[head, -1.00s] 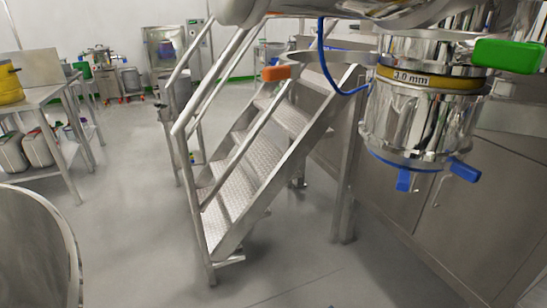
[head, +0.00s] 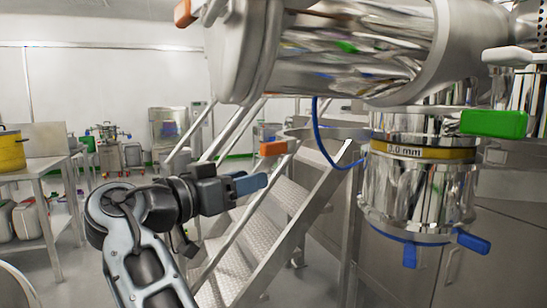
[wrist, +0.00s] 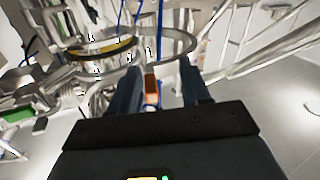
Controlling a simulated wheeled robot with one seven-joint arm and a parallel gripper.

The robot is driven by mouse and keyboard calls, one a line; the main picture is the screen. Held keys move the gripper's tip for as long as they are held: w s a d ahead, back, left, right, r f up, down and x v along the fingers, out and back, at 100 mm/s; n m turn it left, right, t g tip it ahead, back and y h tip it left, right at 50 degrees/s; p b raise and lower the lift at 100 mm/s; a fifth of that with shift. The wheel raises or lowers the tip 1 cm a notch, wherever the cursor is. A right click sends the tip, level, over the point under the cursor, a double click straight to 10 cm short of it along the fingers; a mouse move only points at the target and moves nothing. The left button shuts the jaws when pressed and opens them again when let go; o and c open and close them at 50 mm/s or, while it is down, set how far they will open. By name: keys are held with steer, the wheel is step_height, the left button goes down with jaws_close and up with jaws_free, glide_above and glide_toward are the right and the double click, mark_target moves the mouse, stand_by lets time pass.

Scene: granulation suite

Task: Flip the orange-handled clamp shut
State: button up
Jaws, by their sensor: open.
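The orange handle (head: 273,148) of the clamp sticks out to the left from a steel ring (head: 322,133) beside the stairs. In the wrist view the orange handle (wrist: 151,84) shows between my two dark fingers, beyond or near their tips, with the ring (wrist: 186,43) behind it. My gripper (head: 250,184) is open and empty, a little below and left of the handle in the head view. Contact cannot be made out. A second orange handle (head: 184,12) shows at the top edge of the head view, on the large steel vessel.
A steel sieve housing (head: 405,190) with a yellow 3.0 mm band (head: 425,152), a green handle (head: 493,123) and blue handles (head: 473,242) hangs at right. A blue hose (head: 322,140) runs past the ring. Steel stairs (head: 265,225) stand behind my arm.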

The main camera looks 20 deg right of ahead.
mark_target(262, 147)
steer(key=r+m, duration=0.1)
steer(key=s+a+r+m+g, duration=0.1)
steer(key=r, duration=0.1)
steer(key=r+g, duration=0.1)
steer(key=r, duration=0.1)
steer(key=shift+s+a+r+m+h, duration=0.15)
steer(key=shift+a+r+m+h, duration=0.1)
steer(key=shift+m+h, duration=0.15)
steer(key=shift+d+r, duration=0.15)
steer(key=shift+r, duration=0.05)
steer(key=shift+p+x, duration=0.55)
steer(key=shift+x, duration=3.15)
jaws_close()
